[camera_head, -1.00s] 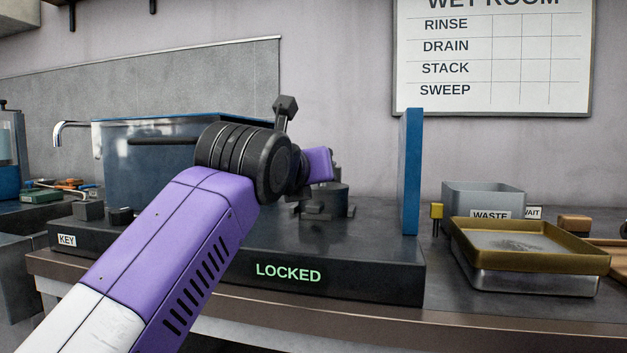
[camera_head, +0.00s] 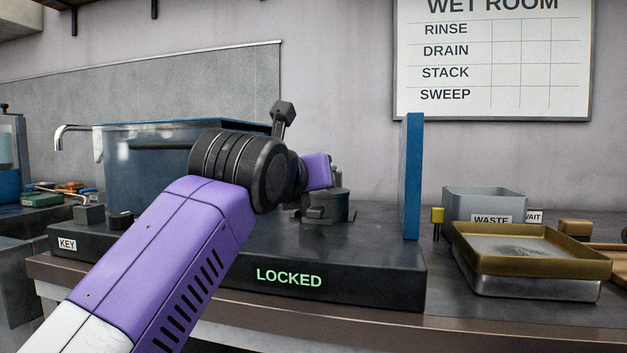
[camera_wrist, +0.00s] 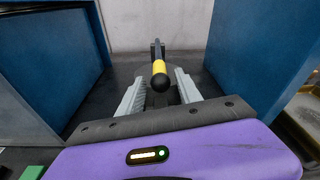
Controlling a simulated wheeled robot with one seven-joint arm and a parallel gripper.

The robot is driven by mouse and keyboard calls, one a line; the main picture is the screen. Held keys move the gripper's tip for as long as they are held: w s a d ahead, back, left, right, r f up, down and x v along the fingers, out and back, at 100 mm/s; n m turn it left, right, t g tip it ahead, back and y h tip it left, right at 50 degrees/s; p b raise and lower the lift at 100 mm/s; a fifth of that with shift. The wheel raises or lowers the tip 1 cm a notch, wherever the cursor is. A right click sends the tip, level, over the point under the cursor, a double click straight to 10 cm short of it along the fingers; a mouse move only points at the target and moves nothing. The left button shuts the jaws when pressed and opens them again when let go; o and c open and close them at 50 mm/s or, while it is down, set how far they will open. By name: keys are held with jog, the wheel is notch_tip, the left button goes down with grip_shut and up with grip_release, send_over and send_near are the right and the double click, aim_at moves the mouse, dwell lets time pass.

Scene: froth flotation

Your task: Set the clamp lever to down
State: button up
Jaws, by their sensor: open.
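The clamp lever (camera_wrist: 159,68) shows in the wrist view with a yellow band and a rounded black end towards me. My gripper (camera_wrist: 158,95) is open, with one pale ribbed finger on each side of the lever's near end. I cannot tell whether either finger touches it. In the head view my gripper's purple body (camera_head: 317,171) is above the dark fixture (camera_head: 330,205) on the black base, and my arm hides the fingers and the lever's handle. The base's front carries a green LOCKED sign (camera_head: 289,278).
A clear blue-rimmed tank (camera_head: 120,175) stands left behind my arm. An upright blue panel (camera_head: 412,175) stands right of the fixture. Blue walls (camera_wrist: 262,50) flank the lever in the wrist view. A yellow-rimmed tray (camera_head: 535,270) and a grey WASTE bin (camera_head: 485,203) are further right.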

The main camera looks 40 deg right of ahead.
jog(key=p+v, duration=0.1)
jog(key=v, duration=0.5)
jog(key=shift+s+a, duration=0.25)
jog(key=shift+a, duration=0.05)
